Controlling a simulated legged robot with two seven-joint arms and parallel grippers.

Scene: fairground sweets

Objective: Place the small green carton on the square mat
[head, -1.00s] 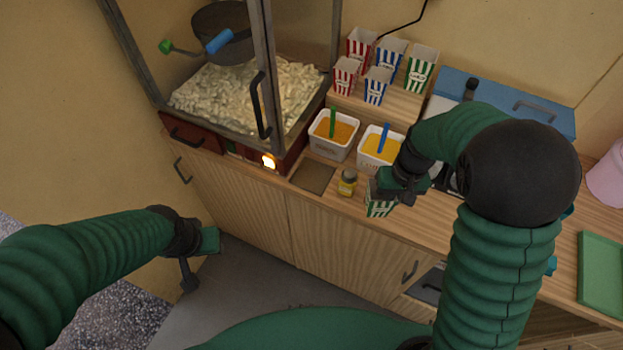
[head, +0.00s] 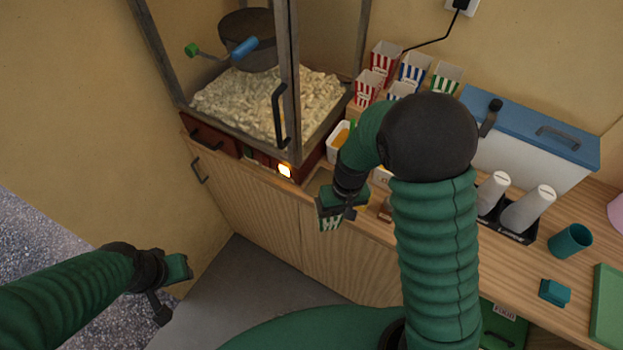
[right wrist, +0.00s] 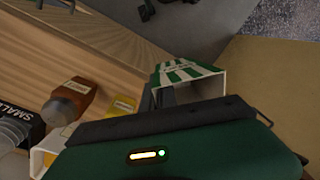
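The small green carton (head: 330,224) has green and white stripes and is held at my right gripper (head: 338,210), above the counter's front edge.
The popcorn machine (head: 262,105) stands left of the mat. A brown bottle (right wrist: 72,101) stands near the gripper. White tubs (head: 338,142) and striped cartons (head: 383,60) are behind my right arm. Cups (head: 528,208), a teal tumbler (head: 570,241) and a green tray (head: 608,310) are at right.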

